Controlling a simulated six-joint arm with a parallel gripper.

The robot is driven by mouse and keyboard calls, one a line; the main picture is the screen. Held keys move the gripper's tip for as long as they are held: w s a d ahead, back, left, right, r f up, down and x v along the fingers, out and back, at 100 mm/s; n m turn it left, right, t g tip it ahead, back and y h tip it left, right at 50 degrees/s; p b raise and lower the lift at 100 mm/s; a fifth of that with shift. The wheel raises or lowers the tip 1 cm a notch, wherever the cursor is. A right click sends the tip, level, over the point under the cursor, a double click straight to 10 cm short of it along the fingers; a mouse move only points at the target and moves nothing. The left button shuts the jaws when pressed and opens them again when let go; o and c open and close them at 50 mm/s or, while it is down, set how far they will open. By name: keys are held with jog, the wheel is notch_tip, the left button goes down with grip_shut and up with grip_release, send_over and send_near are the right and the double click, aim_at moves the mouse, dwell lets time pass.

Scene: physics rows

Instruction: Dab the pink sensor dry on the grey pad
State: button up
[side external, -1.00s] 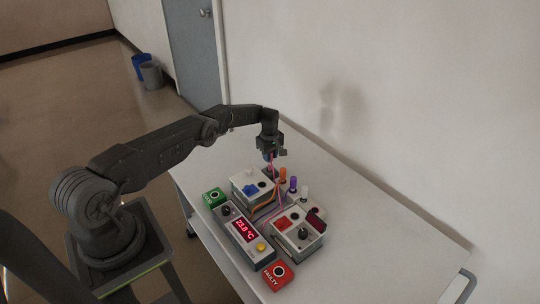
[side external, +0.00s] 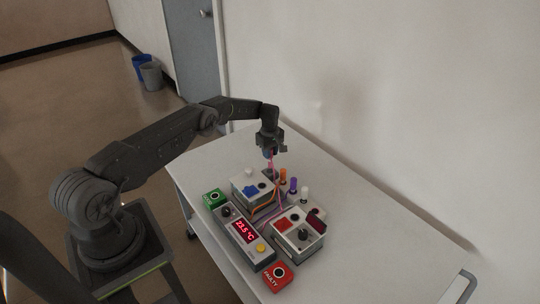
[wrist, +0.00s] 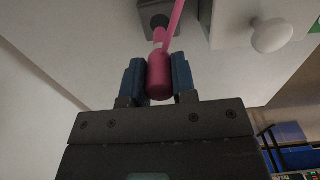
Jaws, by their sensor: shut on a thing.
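The pink sensor (wrist: 159,78) is a rounded pink cylinder with a pink cable running up from it in the wrist view. My gripper (wrist: 158,80) is shut on it, with a blue-padded finger on each side. In the side view my gripper (side external: 270,150) is above the far end of the instruments, and the pink cable hangs below it. I cannot pick out the grey pad for certain. A small grey block with a dark round top (wrist: 155,14) lies beyond the sensor in the wrist view; I cannot tell whether it is the pad.
Orange (side external: 283,176), purple (side external: 293,186) and white (side external: 305,194) upright probes stand near the wall. A box with a blue patch (side external: 250,190), a red temperature display (side external: 245,231), a second box (side external: 301,243), and green (side external: 213,197) and red (side external: 278,274) boxes crowd the table. The left table end is clear.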

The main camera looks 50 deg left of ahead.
jog(key=shift+r, duration=1.9)
